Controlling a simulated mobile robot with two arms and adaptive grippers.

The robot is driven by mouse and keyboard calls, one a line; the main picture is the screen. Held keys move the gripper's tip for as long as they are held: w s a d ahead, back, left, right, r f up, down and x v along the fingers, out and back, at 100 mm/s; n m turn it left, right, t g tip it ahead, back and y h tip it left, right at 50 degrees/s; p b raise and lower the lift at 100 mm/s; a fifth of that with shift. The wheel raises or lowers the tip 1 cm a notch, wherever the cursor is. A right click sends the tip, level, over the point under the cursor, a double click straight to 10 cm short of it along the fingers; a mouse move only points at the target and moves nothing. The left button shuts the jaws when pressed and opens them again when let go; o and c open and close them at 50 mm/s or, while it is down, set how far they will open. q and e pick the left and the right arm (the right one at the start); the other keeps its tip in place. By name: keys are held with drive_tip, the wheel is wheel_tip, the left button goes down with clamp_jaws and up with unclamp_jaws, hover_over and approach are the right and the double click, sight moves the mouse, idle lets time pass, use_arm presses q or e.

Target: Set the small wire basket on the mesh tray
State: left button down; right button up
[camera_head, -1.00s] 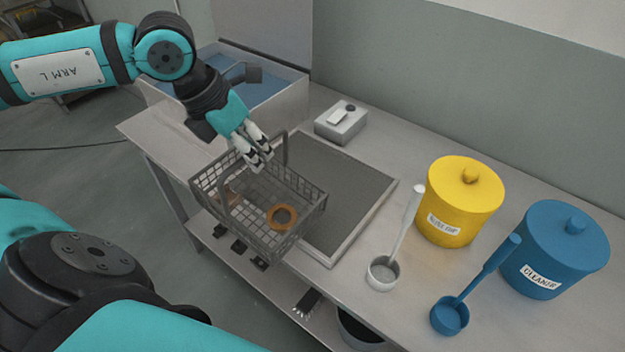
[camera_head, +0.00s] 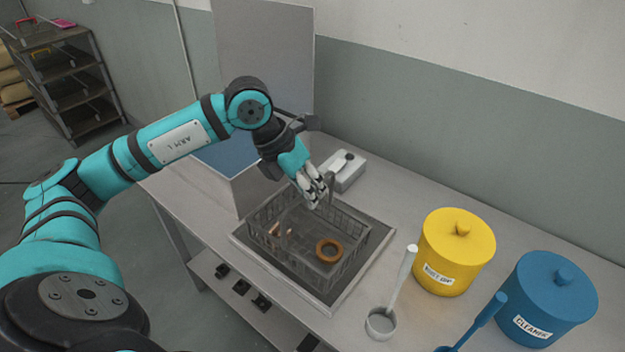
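The small wire basket (camera_head: 352,256) is a grey mesh box with an orange-brown ring (camera_head: 328,250) and another brownish piece (camera_head: 281,230) inside. It is over the dark mesh tray (camera_head: 375,262), which has a pale frame, and looks level and inside that frame. I cannot tell for certain whether its bottom touches the mesh. My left gripper (camera_head: 316,198) is at the basket's handle, on the far side, with its fingers closed on it. The fingers partly hide the handle. My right gripper is out of view.
Right of the tray are a white ladle (camera_head: 381,322), a yellow lidded tub (camera_head: 455,255), a blue ladle (camera_head: 480,322) and a blue lidded tub (camera_head: 545,300). A small grey box (camera_head: 346,172) stands behind the tray. A blue-topped tank (camera_head: 228,155) is at the left.

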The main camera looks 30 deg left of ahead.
use_arm(q)
drive_tip(key=p, duration=0.2)
approach(324, 198)
drive_tip(key=w+d, duration=0.1)
drive_tip(key=shift+d+f+p, duration=0.1)
drive_tip(key=shift+f+p, duration=0.15)
drive_tip(key=shift+f, duration=0.7)
drive_tip(key=shift+d+f+p, duration=0.15)
drive_tip(key=shift+f+p, duration=0.05)
drive_tip(key=shift+f, duration=0.75)
drive_tip(key=c, duration=1.5)
unclamp_jaws()
drive_tip(key=shift+r, duration=0.1)
drive_tip(key=b+v, duration=0.2)
drive_tip(key=v, duration=1)
drive_tip(key=shift+s, duration=0.1)
